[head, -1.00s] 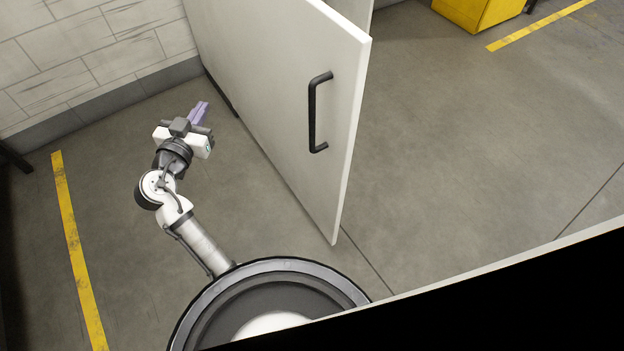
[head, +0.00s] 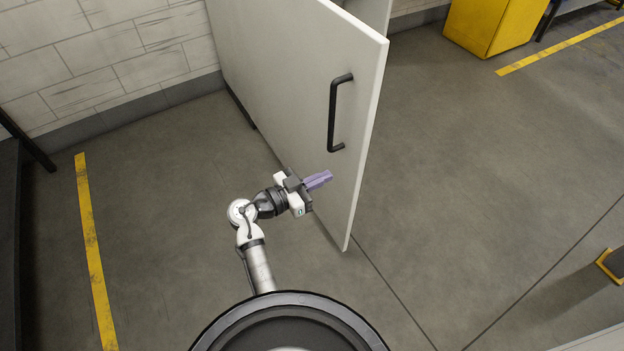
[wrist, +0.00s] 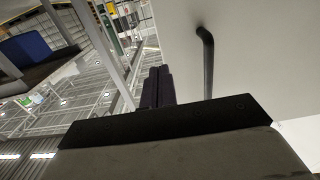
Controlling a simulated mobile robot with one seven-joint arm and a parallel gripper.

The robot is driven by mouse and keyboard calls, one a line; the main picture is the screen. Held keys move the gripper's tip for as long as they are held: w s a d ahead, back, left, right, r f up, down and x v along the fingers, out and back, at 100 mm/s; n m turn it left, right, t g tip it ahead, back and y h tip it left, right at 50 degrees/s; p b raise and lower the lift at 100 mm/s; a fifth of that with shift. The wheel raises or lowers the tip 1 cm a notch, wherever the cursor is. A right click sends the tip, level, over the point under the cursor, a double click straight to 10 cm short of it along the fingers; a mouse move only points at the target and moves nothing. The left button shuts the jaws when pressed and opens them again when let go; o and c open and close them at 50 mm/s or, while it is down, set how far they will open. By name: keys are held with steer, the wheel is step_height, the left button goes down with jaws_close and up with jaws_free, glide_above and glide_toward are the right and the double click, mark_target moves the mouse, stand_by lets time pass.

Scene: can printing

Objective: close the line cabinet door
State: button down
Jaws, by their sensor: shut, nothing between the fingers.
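The line cabinet door (head: 290,90) is a white panel that stands swung open in the head view, its free edge toward me. Its black bar handle (head: 334,112) is on the face toward my arm. My gripper (head: 322,179) has purple fingers, closed together and empty, pointing right at the lower part of the door, below the handle. Whether the fingertips touch the door I cannot tell. In the wrist view the shut fingers (wrist: 158,87) are beside the handle (wrist: 207,60), with the pale door face (wrist: 255,45) filling the right side.
A pale block wall (head: 110,55) stands behind on the left. A yellow cabinet (head: 490,22) stands at the back right. Yellow floor lines (head: 95,255) run at left and right. A yellow-based post (head: 612,265) is at the right edge. The floor right of the door is clear.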

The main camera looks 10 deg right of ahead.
mark_target(360, 161)
steer(key=p+x, duration=0.2)
steer(key=x, duration=0.5)
steer(key=shift+w+d+r, duration=0.1)
steer(key=shift+d, duration=0.2)
steer(key=shift+w+d, duration=0.2)
steer(key=shift+d, duration=0.3)
steer(key=shift+d, duration=0.1)
